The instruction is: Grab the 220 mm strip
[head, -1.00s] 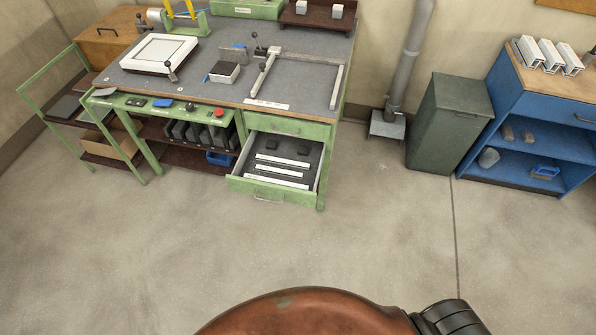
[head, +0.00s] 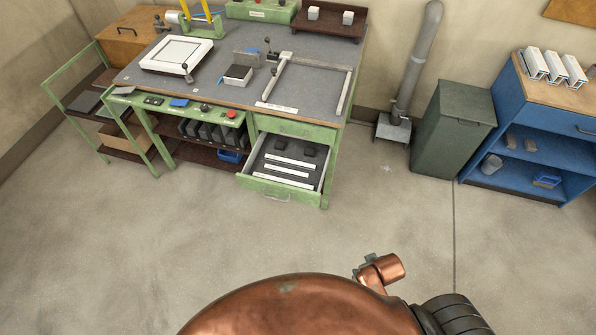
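The green bench's drawer (head: 247,184) stands pulled open at the bench's front right. Several pale strips lie crosswise on its dark floor: a far strip (head: 294,160), a middle strip (head: 288,172) and a near strip (head: 281,184). I cannot read any lengths, so I cannot tell which is the 220 mm one. Two small dark blocks lie behind them in the drawer. Neither of my grippers shows. Only copper-coloured and black parts of my own body and arm show at the bottom, well away from the drawer.
The bench top (head: 215,100) carries a white-framed plate (head: 178,54) and a metal clamp frame (head: 318,85). A green cart (head: 97,103) stands left. A dark green bin (head: 452,128) and a blue cabinet (head: 506,110) stand right. The floor before the drawer is clear.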

